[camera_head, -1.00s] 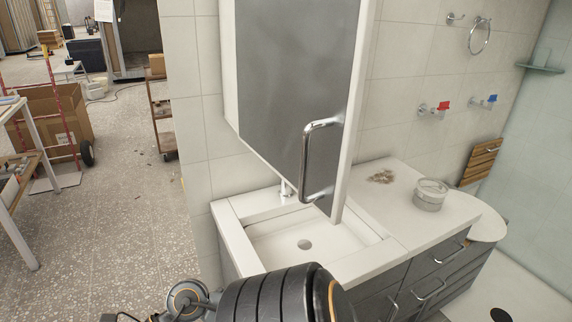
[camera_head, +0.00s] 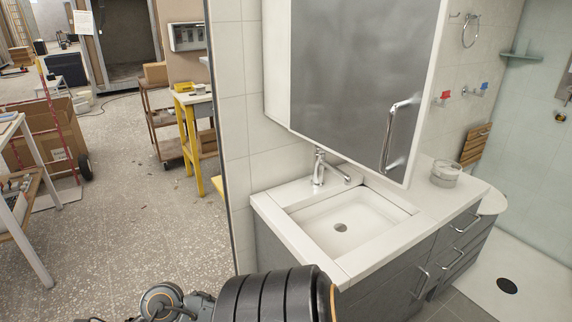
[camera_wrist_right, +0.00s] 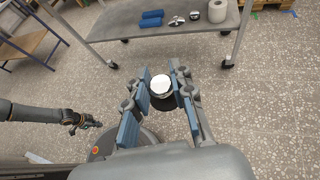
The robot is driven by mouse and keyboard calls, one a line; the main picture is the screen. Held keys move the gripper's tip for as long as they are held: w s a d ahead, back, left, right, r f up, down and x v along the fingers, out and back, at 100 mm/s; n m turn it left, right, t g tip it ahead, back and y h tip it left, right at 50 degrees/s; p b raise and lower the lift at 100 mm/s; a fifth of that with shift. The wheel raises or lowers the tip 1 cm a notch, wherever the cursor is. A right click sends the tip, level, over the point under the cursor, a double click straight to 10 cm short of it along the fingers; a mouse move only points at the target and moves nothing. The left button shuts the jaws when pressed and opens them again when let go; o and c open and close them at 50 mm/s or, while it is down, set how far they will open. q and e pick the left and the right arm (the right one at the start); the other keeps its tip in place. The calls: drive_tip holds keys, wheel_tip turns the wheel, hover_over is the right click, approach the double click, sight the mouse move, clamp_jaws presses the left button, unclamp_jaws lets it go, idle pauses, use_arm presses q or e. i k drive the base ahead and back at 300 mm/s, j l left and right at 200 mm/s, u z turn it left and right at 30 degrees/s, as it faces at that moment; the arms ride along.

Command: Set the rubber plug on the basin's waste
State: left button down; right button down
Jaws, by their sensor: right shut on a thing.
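The white basin (camera_head: 352,222) is set into the counter, with its round grey waste (camera_head: 340,227) in the floor of the bowl. Nothing covers the waste. My right gripper (camera_wrist_right: 161,88) is shut on a small round thing with a shiny pale top and a dark lower edge, which I take to be the rubber plug (camera_wrist_right: 161,86). The right wrist view shows it held above the terrazzo floor, away from the basin. My left gripper (camera_wrist_right: 86,122) seems to show at the left of that view, too small to tell its jaws. Neither gripper shows in the head view.
A chrome tap (camera_head: 318,168) stands behind the bowl. A mirror cabinet (camera_head: 350,80) with a chrome handle (camera_head: 396,135) overhangs the counter. A round container (camera_head: 445,172) stands at right. The wrist view shows a grey trolley shelf (camera_wrist_right: 165,22) with blue items and a white roll.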

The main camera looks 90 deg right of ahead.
sight(330, 232)
drive_tip(key=i+l+z, duration=0.15)
drive_tip(key=z, duration=0.25)
drive_tip(key=i+z, duration=0.6)
drive_tip(key=z, duration=0.25)
drive_tip(key=i+l+z, duration=0.15)
drive_tip(key=z, duration=0.3)
drive_tip(key=i+z, duration=0.65)
drive_tip(key=z, duration=0.2)
drive_tip(key=i+j+z, duration=0.1)
drive_tip(key=i+z, duration=0.15)
drive_tip(key=z, duration=0.2)
drive_tip(key=i+j+z, duration=0.2)
drive_tip(key=i+z, duration=0.25)
